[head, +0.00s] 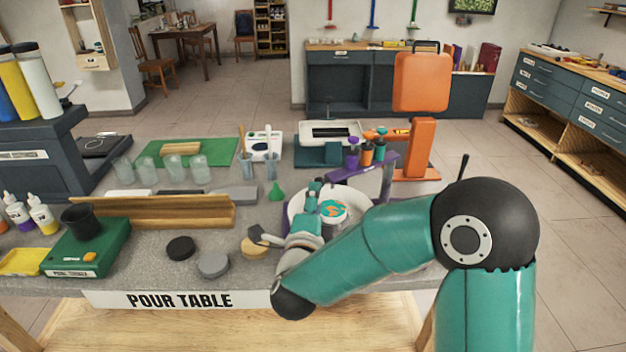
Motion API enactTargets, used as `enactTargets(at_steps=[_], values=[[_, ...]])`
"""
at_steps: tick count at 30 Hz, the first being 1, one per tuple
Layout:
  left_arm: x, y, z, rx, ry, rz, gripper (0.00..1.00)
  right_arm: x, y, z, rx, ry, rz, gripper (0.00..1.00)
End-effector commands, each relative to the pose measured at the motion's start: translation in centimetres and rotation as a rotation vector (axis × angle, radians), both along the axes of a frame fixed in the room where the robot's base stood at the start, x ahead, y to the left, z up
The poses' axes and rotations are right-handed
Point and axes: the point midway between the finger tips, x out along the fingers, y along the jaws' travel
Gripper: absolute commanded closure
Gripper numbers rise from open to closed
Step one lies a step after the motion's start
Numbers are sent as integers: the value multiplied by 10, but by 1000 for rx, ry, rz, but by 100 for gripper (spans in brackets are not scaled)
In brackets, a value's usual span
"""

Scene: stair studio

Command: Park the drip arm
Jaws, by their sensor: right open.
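A purple arm (362,168), which looks like the drip arm, stands at the back right of the pour table (165,299). It carries small purple, orange and teal nozzles or bottles (366,153). A white round basin (297,208) sits in front of it, holding a disc with an orange and teal pattern (332,211). My right gripper (290,212) is open at the basin's left front side, apart from the purple arm. My right forearm hides the basin's front and the purple arm's lower part. My left gripper is out of view.
An orange stand (421,148) rises behind the purple arm. Black, grey and tan discs (213,264) lie at the front.

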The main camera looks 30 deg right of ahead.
Motion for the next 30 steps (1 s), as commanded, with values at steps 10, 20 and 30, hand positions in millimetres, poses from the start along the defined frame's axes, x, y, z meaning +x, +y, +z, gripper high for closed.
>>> enactTargets(at_steps=[10, 20, 30], values=[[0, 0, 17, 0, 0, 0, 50, 45, -41, 1, 0, 1, -1, 50], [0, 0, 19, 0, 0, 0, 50, 54, -48, -1, -1, 1, 2, 50], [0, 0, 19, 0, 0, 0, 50, 54, -48, 0, -1, 1, 3, 85]])
